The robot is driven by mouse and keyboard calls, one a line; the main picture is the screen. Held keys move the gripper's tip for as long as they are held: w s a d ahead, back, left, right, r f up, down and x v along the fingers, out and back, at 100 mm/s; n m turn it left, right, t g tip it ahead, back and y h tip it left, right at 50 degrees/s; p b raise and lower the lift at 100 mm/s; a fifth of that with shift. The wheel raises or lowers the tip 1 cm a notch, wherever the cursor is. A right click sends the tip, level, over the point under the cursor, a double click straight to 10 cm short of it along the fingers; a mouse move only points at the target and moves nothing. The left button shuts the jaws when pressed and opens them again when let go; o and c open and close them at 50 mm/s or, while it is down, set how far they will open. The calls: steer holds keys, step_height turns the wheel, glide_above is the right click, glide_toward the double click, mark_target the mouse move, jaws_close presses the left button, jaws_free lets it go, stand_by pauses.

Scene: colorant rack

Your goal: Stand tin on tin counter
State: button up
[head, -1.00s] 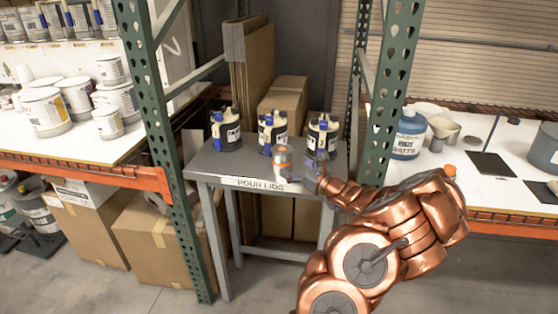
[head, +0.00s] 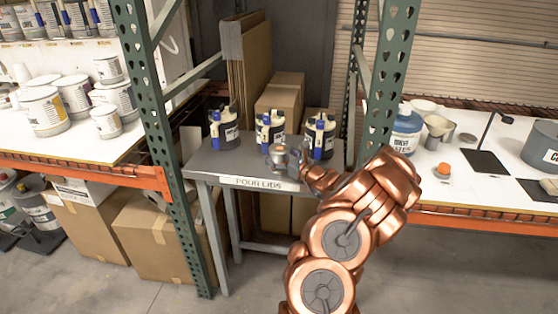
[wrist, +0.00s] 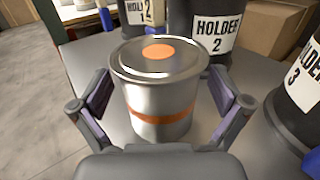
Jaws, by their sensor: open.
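A silver tin (wrist: 160,85) with an orange band and an orange dot on its lid stands upright on a grey metal table (head: 200,160) with a "POUR LIDS" label on its front edge. The tin also shows in the head view (head: 277,153), small and partly hidden by my gripper. My gripper (wrist: 160,100) is open around the tin, one finger on each side, with narrow gaps visible. In the head view my gripper (head: 291,160) is at the table's front half. No label naming a tin counter is readable.
Black holders stand behind the tin, including holder 2 (wrist: 207,35) and holder 3 (wrist: 300,85). Green rack posts (head: 390,75) flank the table. Paint cans (head: 42,110) crowd the left counter.

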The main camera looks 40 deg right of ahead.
steer(key=shift+c, duration=0.4)
steer(key=c, duration=1.4)
steer(key=shift+r, duration=0.25)
